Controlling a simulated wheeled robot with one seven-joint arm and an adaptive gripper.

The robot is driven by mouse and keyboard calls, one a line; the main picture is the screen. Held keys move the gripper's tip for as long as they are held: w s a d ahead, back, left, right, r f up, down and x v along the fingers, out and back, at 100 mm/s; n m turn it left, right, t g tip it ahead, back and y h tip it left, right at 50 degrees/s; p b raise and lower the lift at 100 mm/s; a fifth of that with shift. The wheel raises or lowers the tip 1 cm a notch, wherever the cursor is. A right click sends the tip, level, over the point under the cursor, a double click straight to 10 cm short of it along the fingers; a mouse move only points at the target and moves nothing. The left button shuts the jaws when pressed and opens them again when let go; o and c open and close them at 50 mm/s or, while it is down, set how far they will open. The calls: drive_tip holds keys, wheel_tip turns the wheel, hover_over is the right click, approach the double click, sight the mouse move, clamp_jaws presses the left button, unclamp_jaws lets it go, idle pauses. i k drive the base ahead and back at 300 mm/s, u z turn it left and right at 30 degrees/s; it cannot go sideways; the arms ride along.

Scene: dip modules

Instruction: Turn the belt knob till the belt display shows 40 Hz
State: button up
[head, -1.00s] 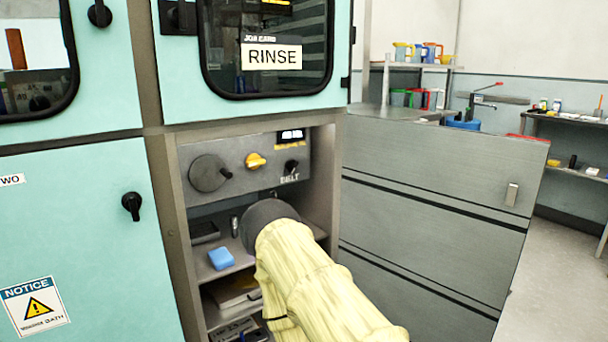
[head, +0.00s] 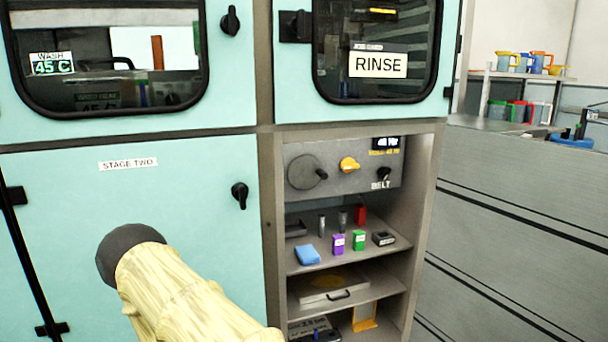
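The belt knob (head: 384,174) is a small black knob on the grey control panel, just above the white BELT label (head: 381,185). The belt display (head: 385,143) is a small dark screen with white characters above the knob. Its reading looks like a two-digit Hz value, too blurred to read surely. A line of yellow text sits under it. My arm, in a pale yellow sleeve, ends in a dark grey round part (head: 128,254) at lower left, in front of the teal door. It is well left of the knob and apart from it. My gripper's fingers are hidden.
Shelves below hold a blue block (head: 307,255), purple and green boxes and other small items. A black latch (head: 240,196) sticks out of the teal door. Grey drawers (head: 520,240) stand at right.

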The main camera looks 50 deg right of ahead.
sight(383, 172)
drive_tip(key=u, duration=0.9)
drive_tip(key=k, duration=0.9)
drive_tip(key=z, duration=1.9)
